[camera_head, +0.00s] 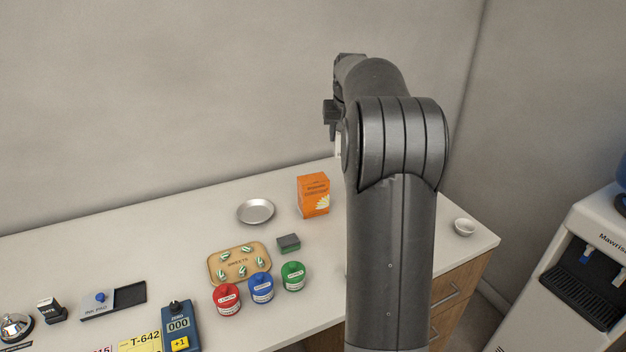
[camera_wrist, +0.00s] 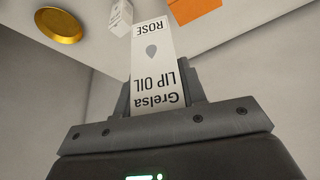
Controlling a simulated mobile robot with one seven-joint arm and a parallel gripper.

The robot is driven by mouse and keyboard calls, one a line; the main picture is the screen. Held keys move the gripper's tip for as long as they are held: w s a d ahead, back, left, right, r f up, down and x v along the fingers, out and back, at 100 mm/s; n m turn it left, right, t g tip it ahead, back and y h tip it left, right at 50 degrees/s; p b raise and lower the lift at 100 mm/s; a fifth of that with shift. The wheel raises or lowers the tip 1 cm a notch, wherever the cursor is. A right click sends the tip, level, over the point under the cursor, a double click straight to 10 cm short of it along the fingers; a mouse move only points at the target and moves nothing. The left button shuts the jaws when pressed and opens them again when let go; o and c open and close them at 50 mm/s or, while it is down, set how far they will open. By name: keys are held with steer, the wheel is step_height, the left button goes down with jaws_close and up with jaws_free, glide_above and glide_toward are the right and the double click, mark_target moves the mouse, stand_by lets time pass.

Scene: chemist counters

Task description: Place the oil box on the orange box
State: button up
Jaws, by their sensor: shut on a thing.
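The oil box (camera_wrist: 155,65) is a white carton lettered "Grelsa LIP OIL ROSE", upside down in the wrist view. My gripper (camera_wrist: 157,95) is shut on it, with a finger on either side. In the head view my gripper is mostly hidden behind my arm, and only a narrow white strip shows below the wrist. The orange box (camera_head: 313,195) stands upright on the counter, left of my arm. Part of an orange surface (camera_wrist: 192,8) shows at the top of the wrist view, apart from the oil box.
A silver dish (camera_head: 256,211) lies left of the orange box. A sweets tray (camera_head: 212,263), a dark green block (camera_head: 288,243) and red, blue and green jars stand nearer. A gold dish (camera_wrist: 58,25) and another white box (camera_wrist: 121,17) show in the wrist view. My arm hides some counter.

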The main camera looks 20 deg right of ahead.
steer(key=s+d, duration=0.2)
glide_above(313, 177)
steer(key=shift+s+f, duration=0.1)
steer(key=shift+f, duration=4.9)
steer(key=shift+f, duration=0.2)
steer(key=o, duration=1)
steer(key=shift+r, duration=0.1)
